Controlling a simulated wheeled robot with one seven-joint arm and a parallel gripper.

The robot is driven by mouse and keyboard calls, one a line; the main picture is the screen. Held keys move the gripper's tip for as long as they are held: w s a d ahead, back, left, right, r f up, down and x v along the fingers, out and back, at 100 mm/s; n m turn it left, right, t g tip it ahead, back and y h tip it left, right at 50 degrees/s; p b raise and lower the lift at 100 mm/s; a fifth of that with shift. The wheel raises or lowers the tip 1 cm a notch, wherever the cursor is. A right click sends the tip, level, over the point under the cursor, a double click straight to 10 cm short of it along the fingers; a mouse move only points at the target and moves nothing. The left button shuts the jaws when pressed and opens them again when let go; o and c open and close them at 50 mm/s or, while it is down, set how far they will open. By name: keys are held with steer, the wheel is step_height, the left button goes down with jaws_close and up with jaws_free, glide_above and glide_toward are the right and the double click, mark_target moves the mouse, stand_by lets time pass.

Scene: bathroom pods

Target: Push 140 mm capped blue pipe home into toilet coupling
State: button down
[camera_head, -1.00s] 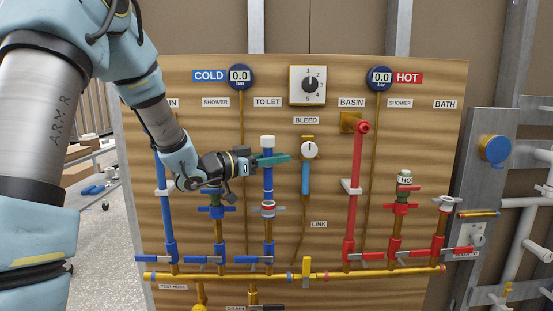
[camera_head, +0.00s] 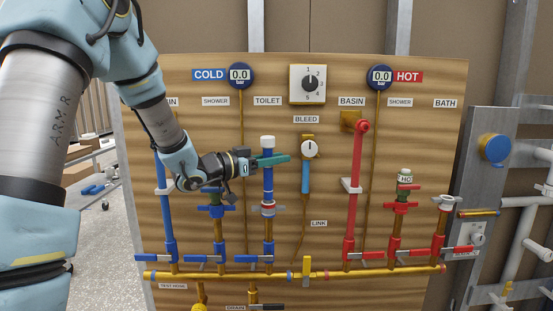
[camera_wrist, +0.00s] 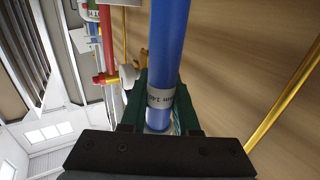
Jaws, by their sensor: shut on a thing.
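The capped blue pipe (camera_head: 268,185) stands upright on the board below the TOILET label, with a white cap (camera_head: 267,142) at its top. In the wrist view the pipe (camera_wrist: 168,45) runs between my green fingers and carries a grey band marked 140 mm. My gripper (camera_head: 270,161) comes from the left and is shut on the pipe just below the cap. The toilet coupling (camera_head: 268,208), with red and white rings, is at the pipe's lower end. The pipe looks in line with it; how deep it sits cannot be told.
A red basin pipe (camera_head: 356,190) is farther right. A brass manifold (camera_head: 330,272) runs along below.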

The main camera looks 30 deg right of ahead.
steer(key=shift+f+b, duration=1.15)
steer(key=shift+f, duration=0.5)
steer(key=c, duration=0.6)
jaws_free()
steer(key=a+b, duration=0.1)
steer(key=a, duration=0.2)
steer(key=a+b, duration=0.1)
steer(key=a, duration=0.3)
steer(key=s+a+b, duration=0.1)
steer(key=a, duration=0.2)
steer(key=shift+s+a, duration=0.1)
steer(key=shift+a, duration=0.3)
